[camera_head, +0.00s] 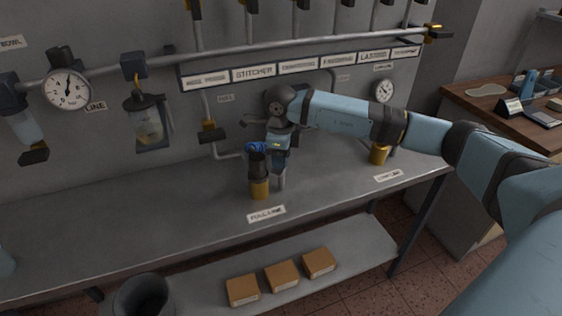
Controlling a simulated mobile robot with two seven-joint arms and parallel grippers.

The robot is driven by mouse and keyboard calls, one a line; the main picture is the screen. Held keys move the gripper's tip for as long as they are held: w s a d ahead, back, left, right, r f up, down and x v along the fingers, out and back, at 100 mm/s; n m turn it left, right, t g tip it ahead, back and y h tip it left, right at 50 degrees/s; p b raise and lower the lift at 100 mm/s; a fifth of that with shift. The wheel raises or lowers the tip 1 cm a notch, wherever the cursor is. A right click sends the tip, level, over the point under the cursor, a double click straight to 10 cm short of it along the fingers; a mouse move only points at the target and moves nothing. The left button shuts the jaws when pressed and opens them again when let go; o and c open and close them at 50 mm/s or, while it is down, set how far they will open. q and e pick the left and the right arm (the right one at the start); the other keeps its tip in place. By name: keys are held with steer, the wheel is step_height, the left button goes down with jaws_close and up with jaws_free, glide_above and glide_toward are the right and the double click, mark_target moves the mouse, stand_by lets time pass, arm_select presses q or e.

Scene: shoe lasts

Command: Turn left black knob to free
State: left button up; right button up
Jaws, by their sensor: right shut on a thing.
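My right arm comes in from the right, and its wrist bends down over the bench. My right gripper (258,170) is at the dark upper part of the left yellow-based fitting (260,190) and is shut on it. That dark part appears to be the left black knob. A darker blue piece shows just above it. The fitting stands upright behind a white label (266,214). The fingers and the knob's marking are too small and dark to read. A second yellow-based fitting (378,156) stands farther right, partly behind my arm. My left gripper is not in view.
The grey bench (130,210) is mostly clear left of the fitting. Pipes, a pressure gauge (67,89) and a hanging filter bowl (146,125) line the wall. Several boxes lie on the lower shelf, including one box (242,290). A dark bin (143,297) stands at the front.

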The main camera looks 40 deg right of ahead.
steer(key=n+b, duration=0.1)
steer(key=n, duration=0.2)
steer(key=shift+f, duration=0.1)
steer(key=shift+n+b, duration=0.85)
steer(key=shift+n, duration=0.35)
steer(key=shift+n+b, duration=0.5)
steer(key=shift+n, duration=0.7)
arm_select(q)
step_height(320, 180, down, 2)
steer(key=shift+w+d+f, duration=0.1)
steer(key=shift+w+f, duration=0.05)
arm_select(e)
steer(key=shift+n, duration=0.4)
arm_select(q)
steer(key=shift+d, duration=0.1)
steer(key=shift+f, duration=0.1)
arm_select(e)
steer(key=o, duration=0.6)
steer(key=shift+o, duration=0.2)
